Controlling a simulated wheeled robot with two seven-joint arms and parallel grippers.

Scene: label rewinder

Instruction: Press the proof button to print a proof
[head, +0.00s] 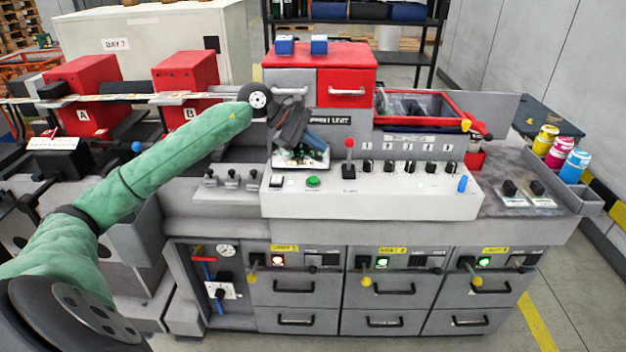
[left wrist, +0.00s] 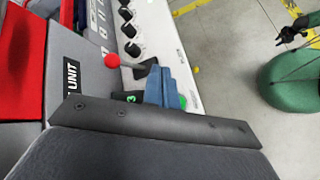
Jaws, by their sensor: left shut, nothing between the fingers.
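The control panel (head: 400,194) is a pale sloped console with a green round button (head: 313,181), a white-and-black switch (head: 277,181), a red-knobbed lever and a row of black knobs. I cannot read which control is marked proof. My left gripper (head: 316,143) is shut and empty, its blue fingertips above the panel in front of a small display (head: 292,160). In the left wrist view the shut fingertips (left wrist: 165,84) point toward the panel, and the green button (left wrist: 183,102) shows partly behind them. Contact with the button is not visible.
The red-knobbed lever (head: 349,145) stands just right of the fingers. Three small levers (head: 232,180) are to the left. A red-framed tray (head: 425,107) lies behind the knobs. Ink bottles (head: 574,166) stand far right.

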